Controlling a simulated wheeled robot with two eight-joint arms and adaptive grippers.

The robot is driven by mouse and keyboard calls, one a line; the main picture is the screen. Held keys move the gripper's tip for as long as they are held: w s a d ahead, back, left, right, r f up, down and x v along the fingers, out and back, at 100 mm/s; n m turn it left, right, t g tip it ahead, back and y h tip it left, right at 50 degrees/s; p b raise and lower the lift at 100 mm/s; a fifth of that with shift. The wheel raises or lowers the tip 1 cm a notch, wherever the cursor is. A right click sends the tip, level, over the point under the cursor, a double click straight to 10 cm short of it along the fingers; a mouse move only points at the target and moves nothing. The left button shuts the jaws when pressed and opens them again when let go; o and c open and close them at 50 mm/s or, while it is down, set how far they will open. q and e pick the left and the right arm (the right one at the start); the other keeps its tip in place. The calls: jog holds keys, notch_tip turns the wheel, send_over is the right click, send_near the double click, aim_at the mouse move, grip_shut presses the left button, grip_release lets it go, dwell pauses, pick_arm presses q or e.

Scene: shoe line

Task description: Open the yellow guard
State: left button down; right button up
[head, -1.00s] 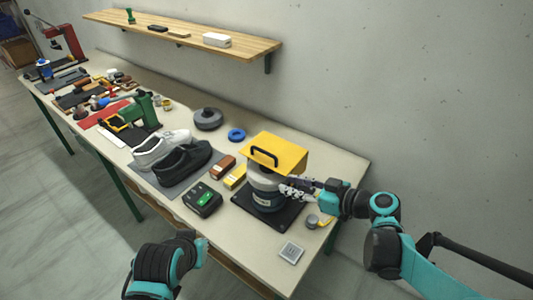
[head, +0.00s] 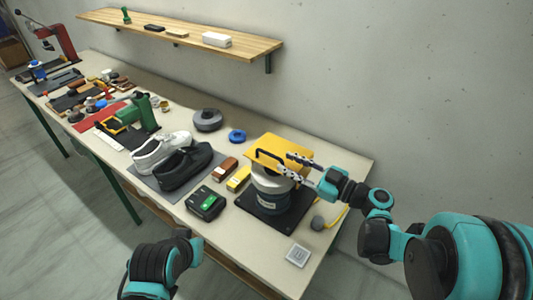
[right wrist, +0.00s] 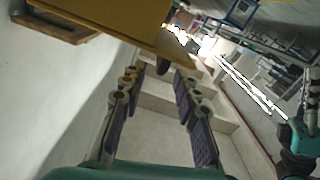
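The yellow guard (head: 281,150) is a flat-topped cover over the grey round machine (head: 271,191) on a black base plate. Its black handle (head: 268,156) is on the side facing the front. My right gripper (head: 287,163) is open at the guard's right front, its fingers close to the handle's right end. In the right wrist view the guard (right wrist: 115,20) fills the top, and the open fingers (right wrist: 158,78) point towards a dark part below its edge. I cannot tell whether they touch it. My left arm shows at the bottom, but its gripper is out of view.
Black and white shoes (head: 180,165) lie on a mat to the left.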

aim_at(278, 159)
jog(key=b+x, duration=0.1)
jog(key=x, duration=0.5)
jog(key=shift+w+a, duration=0.2)
jog(key=shift+a, duration=0.15)
grip_shut()
